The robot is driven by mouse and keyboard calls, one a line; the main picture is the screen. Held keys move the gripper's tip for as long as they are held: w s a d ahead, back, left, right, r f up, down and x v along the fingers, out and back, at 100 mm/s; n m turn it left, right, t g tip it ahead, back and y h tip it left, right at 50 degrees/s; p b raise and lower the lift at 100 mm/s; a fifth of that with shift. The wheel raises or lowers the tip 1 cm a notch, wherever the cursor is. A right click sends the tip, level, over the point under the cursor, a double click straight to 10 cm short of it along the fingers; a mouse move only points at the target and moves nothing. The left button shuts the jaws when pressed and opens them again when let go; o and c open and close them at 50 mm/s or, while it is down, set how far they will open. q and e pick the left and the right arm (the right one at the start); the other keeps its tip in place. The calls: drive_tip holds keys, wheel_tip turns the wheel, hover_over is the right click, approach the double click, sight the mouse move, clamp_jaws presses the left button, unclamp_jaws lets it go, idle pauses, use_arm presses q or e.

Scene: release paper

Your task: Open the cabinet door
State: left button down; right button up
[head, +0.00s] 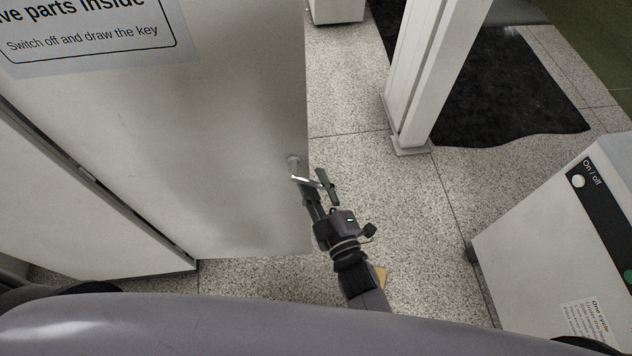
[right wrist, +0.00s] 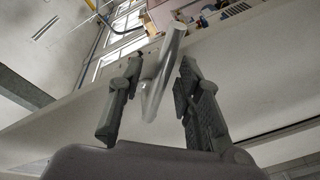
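The pale grey cabinet door (head: 215,150) fills the left of the head view, with a sign (head: 95,35) at its top left. A metal lever handle (head: 301,179) sits near the door's right edge. My right gripper (head: 314,182) is at the handle, fingers apart. In the right wrist view the bright metal lever (right wrist: 165,65) passes between the two fingertips of my right gripper (right wrist: 162,85). A gap shows on the right finger's side; contact with the left finger is unclear. How far the door stands open cannot be told. My left gripper is not in view.
A dark seam (head: 125,203) runs left of the door, beside another pale panel (head: 60,215). A white post (head: 425,75) and a dark mat (head: 505,90) are at the upper right. A white machine with an on/off panel (head: 530,240) stands right. Speckled floor (head: 410,215) lies clear between.

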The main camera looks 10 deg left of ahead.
drive_tip(key=v, duration=1.2)
drive_tip(key=shift+w, duration=0.1)
